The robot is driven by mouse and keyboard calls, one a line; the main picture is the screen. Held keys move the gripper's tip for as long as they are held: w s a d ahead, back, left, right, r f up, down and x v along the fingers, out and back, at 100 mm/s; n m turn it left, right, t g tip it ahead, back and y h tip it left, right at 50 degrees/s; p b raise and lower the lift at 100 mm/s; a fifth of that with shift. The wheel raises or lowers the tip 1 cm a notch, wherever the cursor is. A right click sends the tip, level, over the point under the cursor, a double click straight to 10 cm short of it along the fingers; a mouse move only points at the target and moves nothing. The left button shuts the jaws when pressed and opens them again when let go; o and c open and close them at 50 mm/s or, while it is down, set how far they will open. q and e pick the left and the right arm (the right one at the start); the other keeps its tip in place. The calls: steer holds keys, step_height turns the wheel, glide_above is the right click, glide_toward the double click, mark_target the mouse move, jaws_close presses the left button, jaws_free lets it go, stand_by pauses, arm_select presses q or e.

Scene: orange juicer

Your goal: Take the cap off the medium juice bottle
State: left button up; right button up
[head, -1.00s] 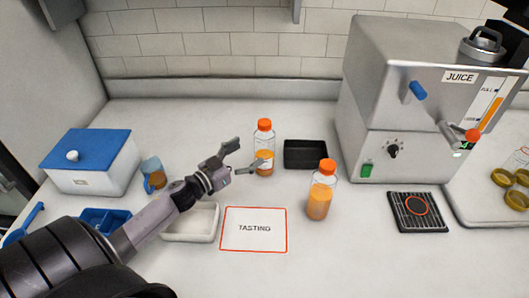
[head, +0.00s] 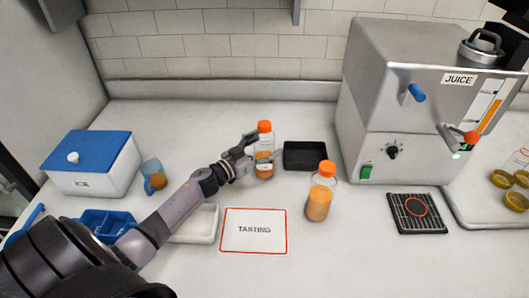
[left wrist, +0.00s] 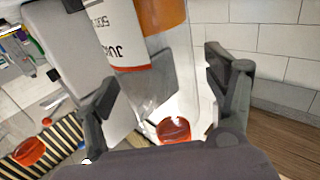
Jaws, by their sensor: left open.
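A clear bottle with an orange cap (head: 264,127) and orange juice low inside stands upright at the back, left of the black tray. My left gripper (head: 266,147) is open, with one finger on each side of this bottle below its cap. In the left wrist view the bottle (left wrist: 162,22) lies between the spread fingers (left wrist: 165,85), with its label partly cut off and its orange-red cap (left wrist: 173,128) near the palm. Contact cannot be told. A second capped bottle (head: 319,200) stands nearer, to the right. I cannot tell their sizes apart by name. My right gripper is not in view.
A black tray (head: 304,166) is close right of the back bottle. The juicer (head: 390,120) stands farther right, with a dark grille (head: 400,221) in front. A white tray (head: 207,225) and the TASTING card (head: 240,246) lie nearer. A small glass (head: 153,170) stands left.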

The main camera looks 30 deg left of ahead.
arm_select(q)
steer(key=shift+c, duration=0.3)
steer(key=shift+r, duration=0.1)
steer(key=c, duration=1.6)
